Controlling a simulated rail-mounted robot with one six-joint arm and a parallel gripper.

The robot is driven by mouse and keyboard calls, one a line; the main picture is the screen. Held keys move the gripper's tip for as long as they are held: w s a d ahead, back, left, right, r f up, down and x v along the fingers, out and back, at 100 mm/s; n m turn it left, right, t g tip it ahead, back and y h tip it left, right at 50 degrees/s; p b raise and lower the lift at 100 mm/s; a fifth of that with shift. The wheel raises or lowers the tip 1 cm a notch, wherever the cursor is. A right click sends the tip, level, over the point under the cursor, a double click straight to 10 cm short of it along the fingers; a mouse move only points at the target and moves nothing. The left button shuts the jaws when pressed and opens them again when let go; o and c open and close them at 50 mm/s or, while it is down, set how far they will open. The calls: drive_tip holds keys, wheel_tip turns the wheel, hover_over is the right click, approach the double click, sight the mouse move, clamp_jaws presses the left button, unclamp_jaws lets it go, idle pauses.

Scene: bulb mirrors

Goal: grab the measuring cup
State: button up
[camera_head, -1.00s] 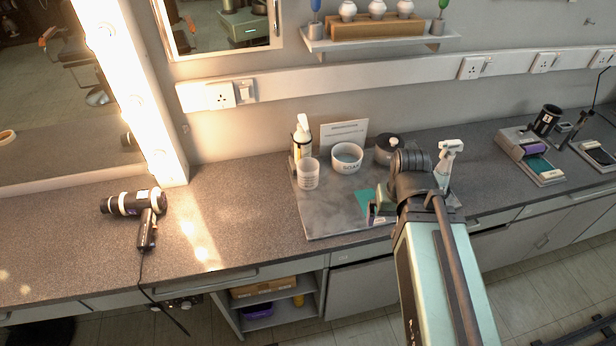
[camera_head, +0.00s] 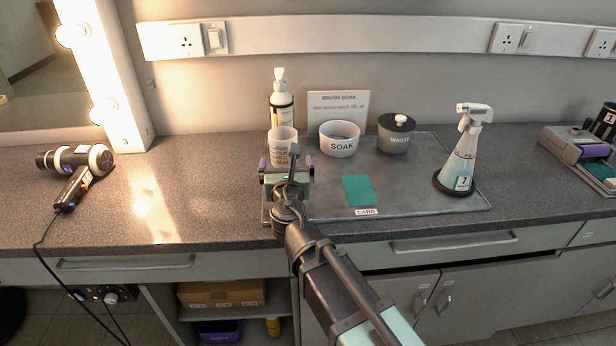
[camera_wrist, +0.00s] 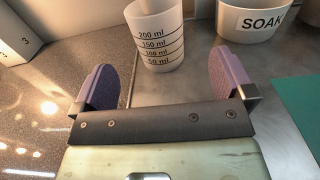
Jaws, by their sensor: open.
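The measuring cup (camera_head: 282,146) is a translucent white tapered cup standing upright at the left of the grey tray (camera_head: 420,205). In the wrist view the measuring cup (camera_wrist: 156,36) shows black lines marked from 50 ml to 200 ml. My gripper (camera_head: 286,166) is just in front of the cup. In the wrist view its two purple-padded fingers (camera_wrist: 166,88) are spread wide and empty, with the cup beyond them, between their lines and a little left of centre. The cup's lower part is partly hidden by my gripper in the head view.
A pump bottle (camera_head: 281,108) stands behind the cup, and the SOAK bowl (camera_head: 339,140) is to its right. A WASTE pot (camera_head: 396,136), teal card (camera_head: 358,190) and spray bottle (camera_head: 463,155) are further right. A hair dryer (camera_head: 75,172) lies far left on the counter.

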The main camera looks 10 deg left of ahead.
sight(283, 135)
drive_tip(key=shift+a+r, duration=0.15)
drive_tip(key=shift+w+a, duration=0.2)
drive_tip(key=x, duration=1)
drive_tip(key=shift+w+a, duration=0.1)
drive_tip(key=c, duration=0.9)
drive_tip(key=shift+r+p, duration=0.1)
drive_tip(key=shift+p, duration=0.2)
drive_tip(key=shift+c, duration=0.2)
